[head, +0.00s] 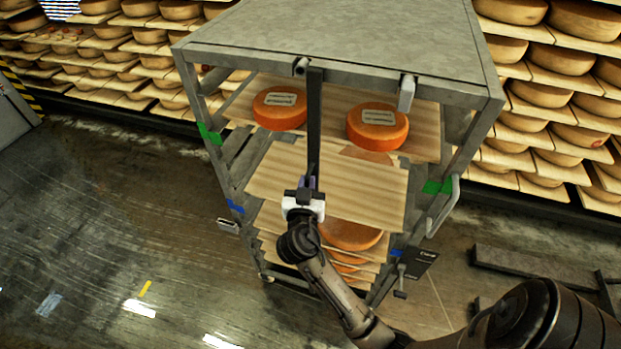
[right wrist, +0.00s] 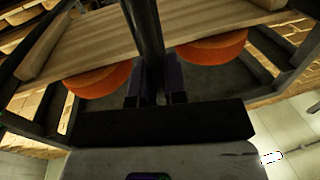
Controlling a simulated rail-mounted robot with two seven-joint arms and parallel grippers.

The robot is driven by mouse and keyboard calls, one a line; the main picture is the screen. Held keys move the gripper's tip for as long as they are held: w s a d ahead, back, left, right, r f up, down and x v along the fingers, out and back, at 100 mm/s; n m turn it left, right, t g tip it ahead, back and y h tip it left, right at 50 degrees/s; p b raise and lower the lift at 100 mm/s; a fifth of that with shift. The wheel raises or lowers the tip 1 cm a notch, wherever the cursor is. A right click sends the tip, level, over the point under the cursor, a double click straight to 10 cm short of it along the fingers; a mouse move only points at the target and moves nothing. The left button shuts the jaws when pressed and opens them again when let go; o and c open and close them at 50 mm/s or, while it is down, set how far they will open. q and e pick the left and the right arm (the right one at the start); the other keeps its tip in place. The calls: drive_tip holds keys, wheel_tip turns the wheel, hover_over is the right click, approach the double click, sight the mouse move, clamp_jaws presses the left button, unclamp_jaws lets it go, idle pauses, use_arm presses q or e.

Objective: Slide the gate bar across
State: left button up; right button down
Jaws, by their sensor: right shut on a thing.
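The gate bar (head: 314,115) is a dark upright bar across the front of a grey metal rack (head: 340,40). Its upper end is at the rack's top front rail, left of a short grey bracket (head: 407,92). My right gripper (head: 307,186) is shut on the bar's lower end, in front of a wooden shelf board. In the right wrist view the bar (right wrist: 147,35) runs up from between the two fingers (right wrist: 154,88). The fingers hide its lower end. My left gripper is not in view.
Orange cheese wheels (head: 280,108) (head: 377,127) sit on the rack's upper board, either side of the bar. A wooden board (head: 325,185) sticks out below them. A side handle (head: 443,208) is at the right post. Shelves of cheese (head: 150,36) line the back. Floor at left is clear.

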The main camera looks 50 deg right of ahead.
drive_tip(key=shift+s, duration=0.15)
drive_tip(key=shift+d, duration=0.1)
drive_tip(key=shift+r, duration=0.1)
drive_tip(key=c, duration=1.6)
unclamp_jaws()
drive_tip(key=o, duration=0.4)
drive_tip(key=shift+s, duration=0.2)
